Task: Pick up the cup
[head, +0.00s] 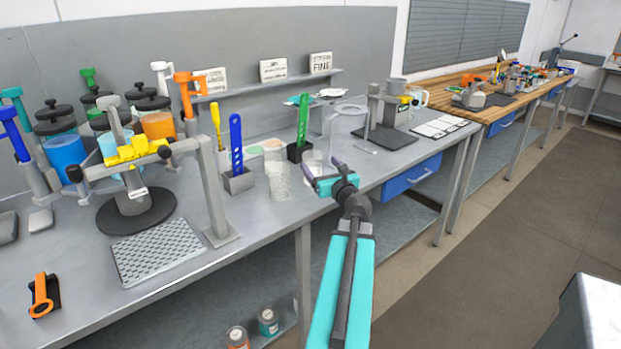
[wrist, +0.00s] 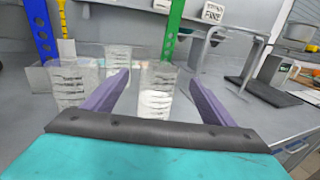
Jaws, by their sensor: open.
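Several clear cups with white graduation marks stand upright on the grey bench. In the wrist view, one cup (wrist: 157,92) shows between the two purple fingers of my gripper (wrist: 160,78). A second cup (wrist: 68,86) is left of the left finger, and a third cup (wrist: 118,58) is farther back. In the head view, one cup (head: 278,181) is left of my gripper (head: 322,170), and another (head: 313,160) is just behind the fingers, partly hidden. My gripper is open and holds nothing. I cannot tell whether the fingers touch the cup between them.
A grey stand (head: 388,132) and a clipboard (head: 440,126) are to the right. A drum agitator with a yellow clamp (head: 137,152) is left. The bench front right of the cups is clear.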

